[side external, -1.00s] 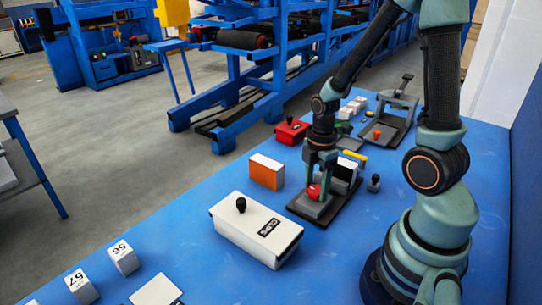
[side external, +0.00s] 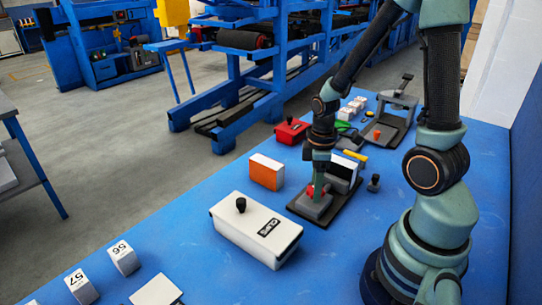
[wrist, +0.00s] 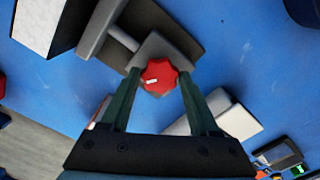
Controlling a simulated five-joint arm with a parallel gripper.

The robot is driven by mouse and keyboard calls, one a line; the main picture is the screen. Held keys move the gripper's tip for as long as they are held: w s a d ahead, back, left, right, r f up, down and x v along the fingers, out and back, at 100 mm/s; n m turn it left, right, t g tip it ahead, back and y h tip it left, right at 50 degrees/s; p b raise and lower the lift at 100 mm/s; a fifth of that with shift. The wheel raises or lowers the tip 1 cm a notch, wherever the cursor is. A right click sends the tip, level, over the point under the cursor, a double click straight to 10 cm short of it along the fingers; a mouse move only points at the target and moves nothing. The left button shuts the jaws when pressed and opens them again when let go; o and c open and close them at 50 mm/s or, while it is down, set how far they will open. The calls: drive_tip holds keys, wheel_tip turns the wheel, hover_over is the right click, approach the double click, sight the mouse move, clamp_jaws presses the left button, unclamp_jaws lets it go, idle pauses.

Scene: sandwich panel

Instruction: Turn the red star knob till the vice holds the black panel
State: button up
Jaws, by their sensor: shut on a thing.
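The red star knob (wrist: 160,75) sits between my gripper's two fingers in the wrist view, at the end of the grey vice (wrist: 100,28). In the side view my gripper (side external: 318,187) points down at the knob (side external: 311,190) and hides part of it. My gripper is shut on the knob. The black panel (side external: 342,172), with a white top edge, stands upright at the far part of the vice (side external: 317,207). I cannot tell whether the vice jaw touches the panel.
A white box with a black knob (side external: 256,230) stands in front, left of the vice. An orange-and-white block (side external: 266,171) is at the left and a red box (side external: 291,131) behind. A small black-topped piece (side external: 374,183) stands to the right.

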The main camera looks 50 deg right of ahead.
drive_tip(key=m, duration=0.4)
drive_tip(key=shift+m, duration=0.4)
drive_tip(key=m, duration=1.4)
drive_tip(key=shift+m, duration=0.7)
drive_tip(key=o, duration=1.4)
drive_tip(key=shift+c, duration=0.2)
drive_tip(key=shift+r, duration=0.15)
